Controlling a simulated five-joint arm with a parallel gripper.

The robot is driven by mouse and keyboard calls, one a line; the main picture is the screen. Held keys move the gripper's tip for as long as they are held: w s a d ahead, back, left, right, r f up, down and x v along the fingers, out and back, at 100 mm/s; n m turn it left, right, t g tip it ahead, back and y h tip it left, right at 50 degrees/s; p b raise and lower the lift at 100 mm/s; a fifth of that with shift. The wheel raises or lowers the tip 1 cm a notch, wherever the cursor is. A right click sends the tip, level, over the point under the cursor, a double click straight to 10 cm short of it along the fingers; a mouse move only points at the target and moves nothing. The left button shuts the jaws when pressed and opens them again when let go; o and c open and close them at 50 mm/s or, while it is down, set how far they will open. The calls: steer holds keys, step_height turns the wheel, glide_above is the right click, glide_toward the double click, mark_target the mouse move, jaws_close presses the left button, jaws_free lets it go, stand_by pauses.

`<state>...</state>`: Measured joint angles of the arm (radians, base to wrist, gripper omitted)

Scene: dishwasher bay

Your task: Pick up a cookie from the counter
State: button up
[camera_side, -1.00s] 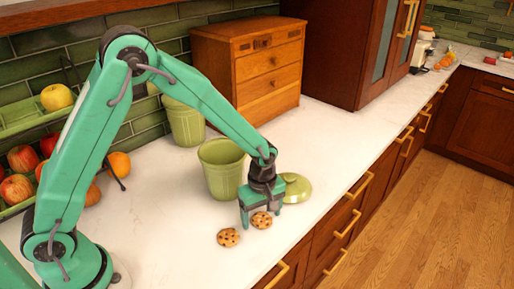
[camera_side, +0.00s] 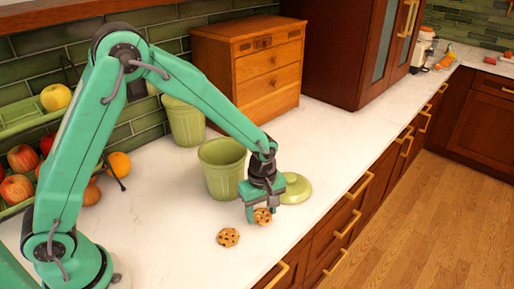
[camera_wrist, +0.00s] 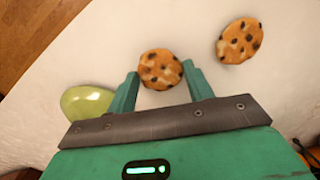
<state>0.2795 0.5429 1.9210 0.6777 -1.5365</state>
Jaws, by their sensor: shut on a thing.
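My gripper (camera_side: 264,213) is low over the white counter (camera_side: 160,245), its fingers shut on a chocolate-chip cookie (camera_side: 262,217). In the wrist view this cookie (camera_wrist: 160,70) sits between the two fingertips (camera_wrist: 160,82). I cannot tell whether it touches the counter. A second chocolate-chip cookie (camera_side: 228,237) lies flat on the counter, left of and nearer than the gripper. It also shows at the upper right of the wrist view (camera_wrist: 239,41).
An open green canister (camera_side: 222,172) stands just behind my gripper, with a green lid (camera_side: 294,188) on the counter to the right. Another green canister (camera_side: 184,124) and a wooden drawer box (camera_side: 250,68) stand behind. Fruit (camera_side: 20,160) sits at the left.

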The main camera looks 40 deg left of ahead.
step_height(320, 180, up, 2)
steer(key=shift+r, duration=0.25)
steer(key=s+d+r, duration=0.7)
steer(key=s+d, duration=0.1)
steer(key=shift+s, duration=0.25)
steer(key=shift+w+a+r, duration=0.1)
